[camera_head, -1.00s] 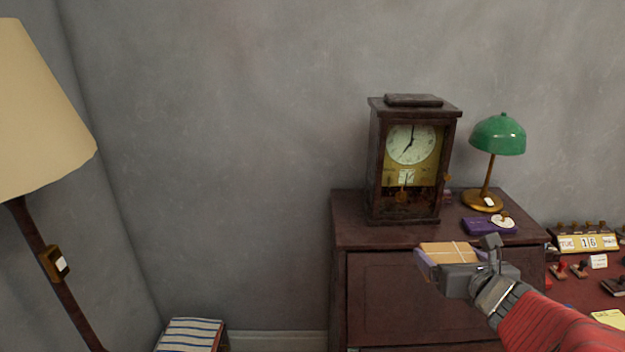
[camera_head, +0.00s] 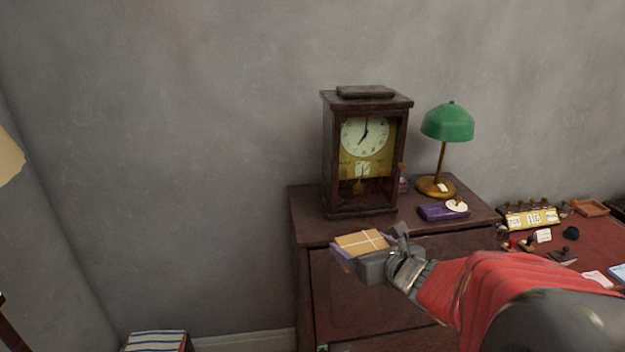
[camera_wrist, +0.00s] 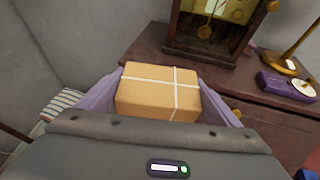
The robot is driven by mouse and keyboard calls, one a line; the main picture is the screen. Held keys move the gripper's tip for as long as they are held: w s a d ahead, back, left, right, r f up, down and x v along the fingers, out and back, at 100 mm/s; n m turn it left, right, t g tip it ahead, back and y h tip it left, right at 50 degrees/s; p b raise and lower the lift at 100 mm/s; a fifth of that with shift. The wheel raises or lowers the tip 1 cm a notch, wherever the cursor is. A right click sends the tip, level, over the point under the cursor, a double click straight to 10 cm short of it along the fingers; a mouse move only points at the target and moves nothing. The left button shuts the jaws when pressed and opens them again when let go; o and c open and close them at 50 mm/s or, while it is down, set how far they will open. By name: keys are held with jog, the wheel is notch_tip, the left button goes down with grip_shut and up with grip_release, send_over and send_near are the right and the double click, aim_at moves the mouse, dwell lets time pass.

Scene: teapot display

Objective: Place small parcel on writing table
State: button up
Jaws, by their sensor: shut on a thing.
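The small parcel (camera_head: 361,242) is a tan box tied with white string. My gripper (camera_head: 357,250) is shut on it, with a purple finger on each side of the parcel. The parcel also shows between the fingers in the wrist view (camera_wrist: 158,92). It is held in front of the dark wooden cabinet (camera_head: 306,222). The surface with a red top at the right (camera_head: 585,237), which may be the writing table, carries several small things. Its right part is cut off by the frame.
On the cabinet stand a pendulum clock (camera_head: 365,138), a green lamp (camera_head: 447,122) and a purple box (camera_head: 444,212) with a small white-based item on it. A calendar block (camera_head: 531,219), stamps and papers crowd the red top. A striped item (camera_head: 155,341) is low at left.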

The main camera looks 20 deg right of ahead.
jog(key=w+a+f+n+y, duration=0.2)
jog(key=w+a+f, duration=0.2)
jog(key=a, duration=0.5)
jog(key=w+a+f+n+y, duration=0.2)
jog(key=w+a+f, duration=0.3)
jog(key=a, duration=0.4)
jog(key=shift+a+f+g, duration=0.15)
jog(key=shift+f+g, duration=0.15)
jog(key=shift+f, duration=0.3)
jog(key=shift+w, duration=0.1)
